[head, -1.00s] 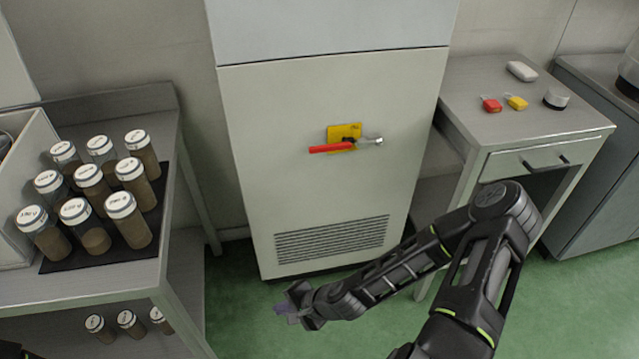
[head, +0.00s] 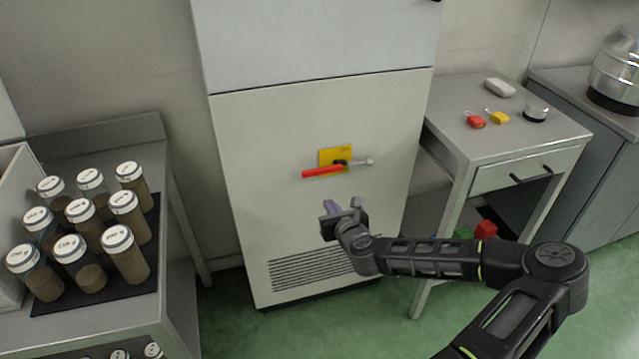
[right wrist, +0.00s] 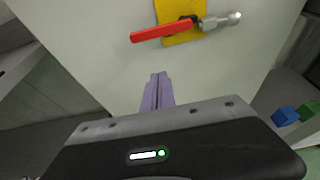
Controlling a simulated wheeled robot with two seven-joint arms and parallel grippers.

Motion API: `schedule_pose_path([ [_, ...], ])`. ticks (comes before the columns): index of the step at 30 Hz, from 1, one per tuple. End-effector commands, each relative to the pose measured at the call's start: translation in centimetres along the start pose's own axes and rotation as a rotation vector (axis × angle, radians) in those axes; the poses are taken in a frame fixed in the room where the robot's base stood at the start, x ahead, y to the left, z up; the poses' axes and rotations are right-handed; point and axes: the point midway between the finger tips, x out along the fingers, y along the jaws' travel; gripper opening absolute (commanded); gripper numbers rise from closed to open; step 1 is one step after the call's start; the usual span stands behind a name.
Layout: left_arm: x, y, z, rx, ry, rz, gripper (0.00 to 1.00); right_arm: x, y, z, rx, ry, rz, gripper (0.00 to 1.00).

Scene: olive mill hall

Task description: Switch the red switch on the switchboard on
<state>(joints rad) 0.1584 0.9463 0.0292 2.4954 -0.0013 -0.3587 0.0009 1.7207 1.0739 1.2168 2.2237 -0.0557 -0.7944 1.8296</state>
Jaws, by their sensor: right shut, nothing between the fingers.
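The red switch (head: 322,171) is a red-handled lever lying almost level across a yellow plate (head: 336,155) on the front of the pale grey switchboard (head: 290,130). A metal end with a knob sticks out to the right of the plate. In the right wrist view the red handle (right wrist: 166,32) is at the top, above my fingers. My right gripper (head: 331,207) is shut and empty, below the lever and apart from it. Its purple fingers (right wrist: 156,92) point toward the cabinet front in the right wrist view. My left gripper is not in view.
A table (head: 185,322) at left bears several white-capped jars on a dark mat. A side table (head: 540,130) at right carries a red padlock (head: 476,121), a yellow padlock (head: 499,118) and a small round item. Red and green blocks (head: 486,229) sit low behind my right arm.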

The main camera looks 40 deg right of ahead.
Motion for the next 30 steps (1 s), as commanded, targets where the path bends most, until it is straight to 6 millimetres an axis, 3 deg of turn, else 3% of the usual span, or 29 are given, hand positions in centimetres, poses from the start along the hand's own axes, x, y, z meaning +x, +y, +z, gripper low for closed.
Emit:
schedule_pose_path([
  [11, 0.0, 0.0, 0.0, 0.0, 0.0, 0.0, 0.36, 1.1, 0.0, -0.1, -0.003, 0.001, 0.001, 0.0],
  [17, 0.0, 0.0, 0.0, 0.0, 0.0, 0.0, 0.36, 4.0, 0.1, 0.0, -0.003, 0.0, 0.002, 0.0],
  [26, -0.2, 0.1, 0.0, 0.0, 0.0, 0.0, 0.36, 10.0, 0.2, 0.0, -0.004, 0.001, 0.002, 0.0],
  [30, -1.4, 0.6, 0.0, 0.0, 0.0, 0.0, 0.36, 9.2, 0.1, 2.4, -0.006, 0.0, 0.002, 0.0],
])
